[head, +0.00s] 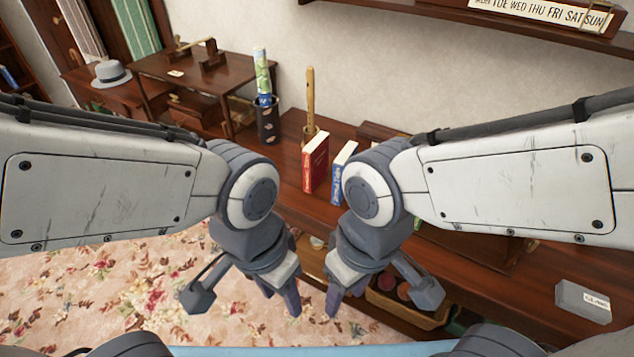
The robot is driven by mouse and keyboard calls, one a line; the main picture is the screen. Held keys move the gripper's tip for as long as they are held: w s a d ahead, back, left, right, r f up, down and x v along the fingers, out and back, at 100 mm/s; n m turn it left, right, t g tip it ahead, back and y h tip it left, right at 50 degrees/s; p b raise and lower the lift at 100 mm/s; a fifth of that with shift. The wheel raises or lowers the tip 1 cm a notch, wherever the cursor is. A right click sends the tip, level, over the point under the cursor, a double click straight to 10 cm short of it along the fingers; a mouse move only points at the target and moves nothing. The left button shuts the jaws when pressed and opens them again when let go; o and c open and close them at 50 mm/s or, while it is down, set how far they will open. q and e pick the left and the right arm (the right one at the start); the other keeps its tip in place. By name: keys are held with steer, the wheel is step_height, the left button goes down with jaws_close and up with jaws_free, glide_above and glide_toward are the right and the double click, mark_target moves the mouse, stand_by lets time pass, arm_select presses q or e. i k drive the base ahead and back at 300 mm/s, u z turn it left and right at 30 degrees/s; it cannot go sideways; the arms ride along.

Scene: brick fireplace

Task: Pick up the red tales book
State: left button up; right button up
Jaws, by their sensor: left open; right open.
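The red book (315,164) stands upright on the brown wooden shelf top, with its red spine and pale page edges showing. A blue and white book (340,172) stands just to its right, with a gap between them; my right arm hides part of it. My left gripper (243,303) is open and empty, in front of the shelf and lower in the picture than the red book. My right gripper (380,304) is open and empty, also in front of the shelf. Neither gripper touches a book.
A dark holder (267,124) with a rolled green and blue item stands left of the books. A wooden flute-like stick (309,100) rises behind the red book. A grey box (583,301) lies at the right. A basket (410,314) sits below the top. Floral carpet (110,290) lies left.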

mark_target(315, 156)
steer(key=u, duration=0.55)
steer(key=i, duration=1.05)
steer(key=z, duration=0.45)
